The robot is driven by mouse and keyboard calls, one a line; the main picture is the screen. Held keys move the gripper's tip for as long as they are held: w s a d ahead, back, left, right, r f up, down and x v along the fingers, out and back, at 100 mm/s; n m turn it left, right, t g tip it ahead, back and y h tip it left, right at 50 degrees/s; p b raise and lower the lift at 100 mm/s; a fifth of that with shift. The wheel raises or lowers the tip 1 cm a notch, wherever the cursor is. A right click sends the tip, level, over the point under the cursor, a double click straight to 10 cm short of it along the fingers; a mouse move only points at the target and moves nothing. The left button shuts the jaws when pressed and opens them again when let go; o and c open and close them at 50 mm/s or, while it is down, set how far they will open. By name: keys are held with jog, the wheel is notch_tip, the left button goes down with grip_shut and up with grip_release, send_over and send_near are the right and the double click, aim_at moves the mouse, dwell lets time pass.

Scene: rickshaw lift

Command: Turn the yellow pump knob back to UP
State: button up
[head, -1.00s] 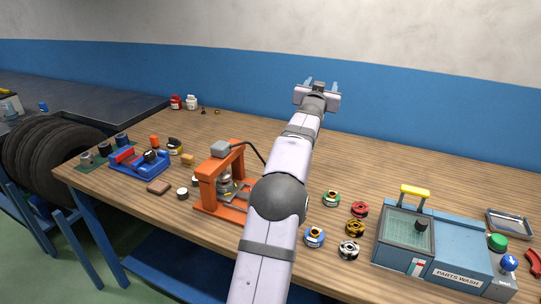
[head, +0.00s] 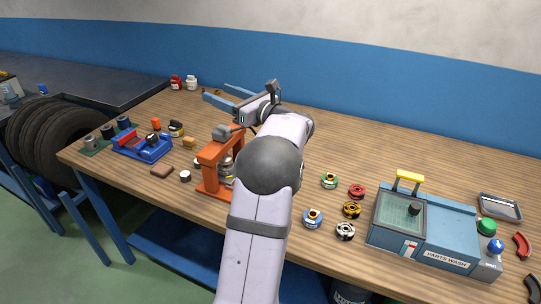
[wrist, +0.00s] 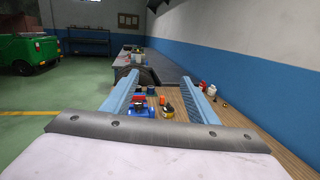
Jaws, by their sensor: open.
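My gripper (head: 217,91) is open and empty. It is raised above the back of the bench behind the orange press (head: 206,172), with its fingers pointing left. In the wrist view, the two blue fingers (wrist: 150,72) are spread wide with nothing between them near the tips. A yellow handle (head: 409,176) also stands on top of the blue parts washer. My gripper is apart from both.
A blue fixture (head: 142,146) and small jars stand at the left. Several coloured spools (head: 351,209) lie between my arm and the parts washer (head: 450,234). The back middle of the bench is clear.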

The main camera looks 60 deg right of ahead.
jog(key=s+d+f+m+g+h+b, duration=0.1)
jog(key=s+d+f+h, duration=0.1)
jog(key=s+f, duration=0.3)
jog(key=s+d+f+m+g+h+b, duration=0.1)
jog(key=s+f, duration=0.4)
jog(key=f, duration=0.5)
jog(key=s+d+f+m+g+h+b, duration=0.1)
jog(key=s+d+f+m+h+b, duration=0.1)
jog(key=f, duration=0.6)
jog(key=shift+s+d+h+b, duration=0.3)
jog(key=shift+s+d, duration=0.25)
jog(key=shift+s, duration=0.35)
jog(key=shift+s+d+h+b, duration=0.2)
jog(key=shift+s+d+h, duration=0.3)
jog(key=shift+s, duration=0.4)
jog(key=shift+p+x, duration=0.75)
jog(key=shift+x, duration=3)
jog(key=shift+f, duration=0.1)
jog(key=shift+c, duration=0.3)
jog(key=c, duration=1)
